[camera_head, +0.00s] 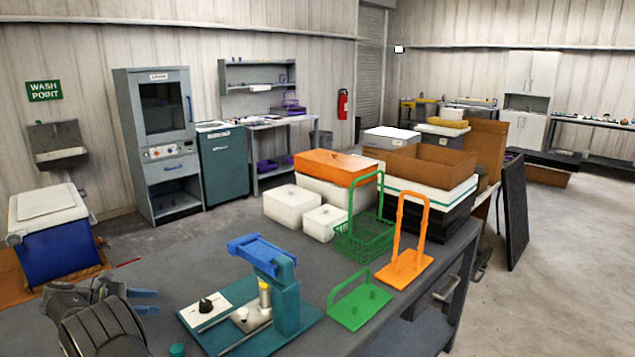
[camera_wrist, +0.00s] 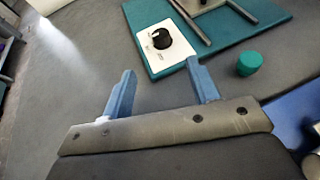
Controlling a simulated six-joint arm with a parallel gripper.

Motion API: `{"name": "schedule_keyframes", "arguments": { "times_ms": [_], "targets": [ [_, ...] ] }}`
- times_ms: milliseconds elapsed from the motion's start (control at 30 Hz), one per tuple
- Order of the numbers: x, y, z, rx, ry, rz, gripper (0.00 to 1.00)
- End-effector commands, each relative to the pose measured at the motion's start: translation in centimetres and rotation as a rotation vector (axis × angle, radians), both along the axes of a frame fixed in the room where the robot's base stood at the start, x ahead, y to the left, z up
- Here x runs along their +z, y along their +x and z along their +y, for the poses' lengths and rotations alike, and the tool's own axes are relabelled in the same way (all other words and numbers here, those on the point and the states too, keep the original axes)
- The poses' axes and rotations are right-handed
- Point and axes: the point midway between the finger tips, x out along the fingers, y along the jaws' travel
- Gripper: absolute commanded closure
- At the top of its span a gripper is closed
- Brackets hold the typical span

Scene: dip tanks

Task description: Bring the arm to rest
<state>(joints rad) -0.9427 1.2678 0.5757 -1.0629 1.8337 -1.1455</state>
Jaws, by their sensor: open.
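My gripper (camera_head: 146,301) is at the lower left of the head view, above the grey bench top. In the wrist view its two blue fingers (camera_wrist: 160,92) stand wide apart with nothing between them. Beyond the fingers lies a teal base plate (camera_wrist: 128,55) with a white panel and a black knob (camera_wrist: 161,38). A small teal cap (camera_wrist: 249,63) is on the bench to the right of the fingers. My gripper touches none of these.
The teal device (camera_head: 286,305) with a blue top stands mid-bench. A green wire basket (camera_head: 364,238), an orange stand (camera_head: 404,267) and a green stand (camera_head: 358,307) are to its right. White boxes (camera_head: 291,206) sit behind. The bench left of the device looks clear.

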Motion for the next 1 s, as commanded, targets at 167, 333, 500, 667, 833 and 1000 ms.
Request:
{"name": "schedule_keyframes", "arguments": {
  "times_ms": [167, 333, 500, 667, 833, 1000],
  "targets": [
    [0.0, 0.2, -0.3, -0.002, -0.002, 0.001, 0.45],
    [-1.2, 1.6, -2.7, -0.002, -0.002, 0.001, 0.45],
    [-2.5, 3.1, -5.5, -0.002, -0.001, 0.002, 0.45],
    [-3.8, 4.6, -8.0, -0.003, -0.001, 0.001, 0.45],
    [-5.1, 6.2, -10.7, -0.001, -0.002, 0.001, 0.45],
    [-6.2, 7.5, -13.2, 0.006, 0.001, 0.0, 0.45]
  ]
}}
